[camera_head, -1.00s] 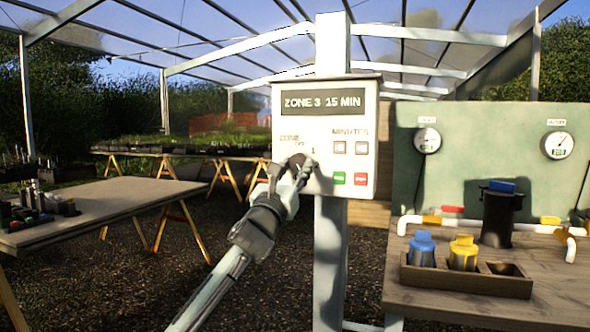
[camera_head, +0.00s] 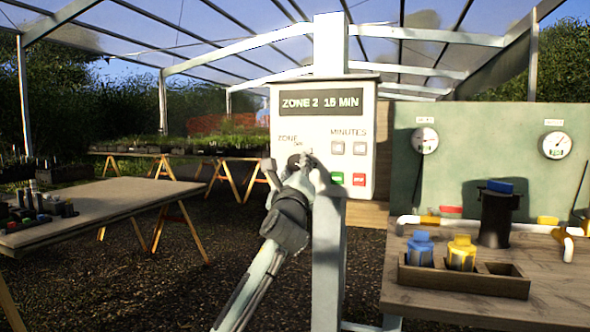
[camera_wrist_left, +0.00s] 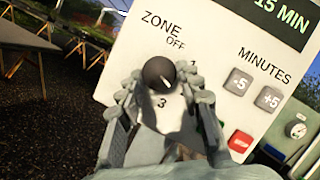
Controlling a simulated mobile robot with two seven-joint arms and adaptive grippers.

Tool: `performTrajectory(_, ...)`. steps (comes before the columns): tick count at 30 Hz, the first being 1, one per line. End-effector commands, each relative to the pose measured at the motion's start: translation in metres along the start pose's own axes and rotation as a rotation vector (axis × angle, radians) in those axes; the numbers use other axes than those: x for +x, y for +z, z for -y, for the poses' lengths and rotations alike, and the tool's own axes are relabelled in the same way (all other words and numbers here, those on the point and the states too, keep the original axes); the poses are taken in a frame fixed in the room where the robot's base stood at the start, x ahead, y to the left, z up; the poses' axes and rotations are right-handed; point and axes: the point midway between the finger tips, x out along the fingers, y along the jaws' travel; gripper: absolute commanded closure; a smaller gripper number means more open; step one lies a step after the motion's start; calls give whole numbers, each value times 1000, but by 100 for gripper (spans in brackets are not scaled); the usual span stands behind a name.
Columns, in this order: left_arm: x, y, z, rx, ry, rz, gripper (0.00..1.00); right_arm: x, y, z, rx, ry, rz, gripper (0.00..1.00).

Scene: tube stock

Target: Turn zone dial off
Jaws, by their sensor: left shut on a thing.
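The zone dial is a dark round knob (camera_wrist_left: 159,73) with a white pointer line, on a white control box (camera_head: 361,108) fixed to a post. In the left wrist view OFF is printed above the knob and 3 below it. My left gripper (camera_wrist_left: 160,95) is shut on the knob, a finger on each side. In the head view my left gripper (camera_head: 300,165) covers most of the dial. The display (camera_head: 321,103) reads ZONE 2 15 MIN. My right gripper is not in view.
MINUTES buttons (camera_head: 348,148), a green button (camera_head: 337,178) and a red button (camera_head: 359,180) sit right of the dial. A bench (camera_head: 440,296) at right holds a wooden tray (camera_head: 463,283) with blue and yellow-capped parts. A table (camera_head: 110,200) stands left.

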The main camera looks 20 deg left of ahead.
Motion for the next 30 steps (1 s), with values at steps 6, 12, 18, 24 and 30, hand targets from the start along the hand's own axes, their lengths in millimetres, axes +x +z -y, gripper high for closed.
performTrajectory(6, 0, -1, 3, -192, 79, -2, 94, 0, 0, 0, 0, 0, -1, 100)
performTrajectory(12, 0, 0, 5, -368, 153, -3, 94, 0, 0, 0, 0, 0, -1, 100)
performTrajectory(18, 1, 1, 7, -543, 225, -2, 94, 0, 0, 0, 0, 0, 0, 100)
performTrajectory(24, 1, 2, 9, -719, 298, -3, 94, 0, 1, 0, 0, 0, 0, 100)
performTrajectory(30, 2, 3, 10, -893, 371, -3, 94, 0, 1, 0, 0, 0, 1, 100)
